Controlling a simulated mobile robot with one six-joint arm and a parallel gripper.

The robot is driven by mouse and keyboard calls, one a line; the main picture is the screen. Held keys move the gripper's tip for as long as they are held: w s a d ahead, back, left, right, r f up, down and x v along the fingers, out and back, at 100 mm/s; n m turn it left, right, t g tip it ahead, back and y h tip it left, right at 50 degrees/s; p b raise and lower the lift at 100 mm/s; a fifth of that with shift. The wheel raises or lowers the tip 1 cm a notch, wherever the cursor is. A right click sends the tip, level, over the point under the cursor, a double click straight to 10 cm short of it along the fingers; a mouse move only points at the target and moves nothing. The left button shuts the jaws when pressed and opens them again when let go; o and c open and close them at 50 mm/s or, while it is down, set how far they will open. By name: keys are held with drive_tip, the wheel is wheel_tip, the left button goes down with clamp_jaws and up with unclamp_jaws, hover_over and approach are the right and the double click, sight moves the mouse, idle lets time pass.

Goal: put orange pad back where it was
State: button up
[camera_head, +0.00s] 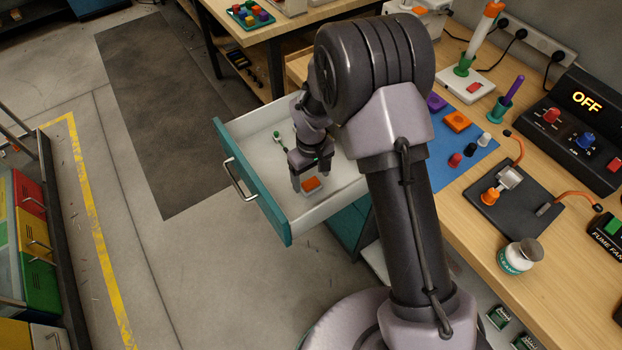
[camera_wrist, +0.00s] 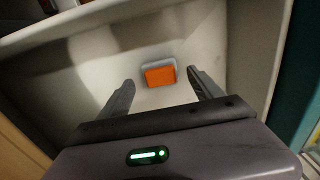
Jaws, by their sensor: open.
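A small orange pad (camera_head: 311,184) with a pale grey edge lies on the floor of the open white drawer (camera_head: 262,127). It also shows in the wrist view as an orange block (camera_wrist: 160,76) on a grey backing. My gripper (camera_head: 310,178) is inside the drawer, pointing down over the pad. In the wrist view my gripper (camera_wrist: 160,82) is open, with one finger to each side of the pad. No contact with the pad can be made out.
The drawer's teal front (camera_head: 250,185) and white walls enclose my gripper. On the bench, a blue mat (camera_head: 447,152) holds an orange block (camera_head: 457,121), a purple block (camera_head: 436,102) and several knobs.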

wheel_tip(320, 180, up, 9)
drive_tip(key=p, duration=0.3)
wheel_tip(320, 180, up, 14)
drive_tip(key=m+t, duration=0.2)
drive_tip(key=m, duration=0.1)
hover_over(311, 183)
drive_tip(key=s+d, duration=0.3)
drive_tip(key=d, duration=0.1)
drive_tip(key=s+d+r+m+t+y, duration=0.1)
drive_tip(key=s+d+r+m+t, duration=0.1)
drive_tip(key=s+r, duration=0.4)
drive_tip(key=s+d+r+m+t+y, duration=0.1)
drive_tip(key=s+d+r+m, duration=0.3)
drive_tip(key=s, duration=1)
wheel_tip(311, 183, up, 2)
drive_tip(key=shift+r+m+t, duration=0.2)
drive_tip(key=shift+m+t, duration=0.2)
drive_tip(key=shift+m, duration=0.7)
